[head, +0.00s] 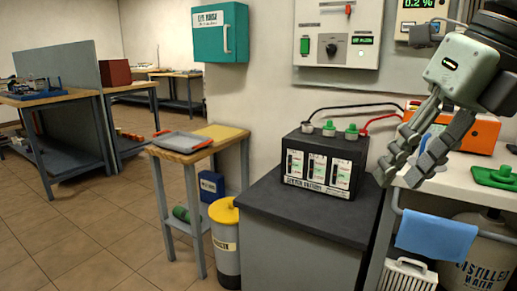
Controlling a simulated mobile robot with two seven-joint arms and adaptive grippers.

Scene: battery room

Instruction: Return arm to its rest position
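My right gripper (401,178) hangs at the upper right, pointing down and to the left. Its two grey fingers are spread, with no object seen held between the tips. In the picture it lies in front of the wall and the white bench, just right of the black battery unit (322,160). I cannot tell its exact distance from them. A small blue patch (426,143) shows between the fingers, seemingly behind them. My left gripper is not in view.
The battery unit, with green knobs and cables, stands on a dark cabinet (262,208). A blue cloth (437,235) hangs below. A wooden table (190,155) and yellow-lidded bin (224,212) stand left; floor is open there.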

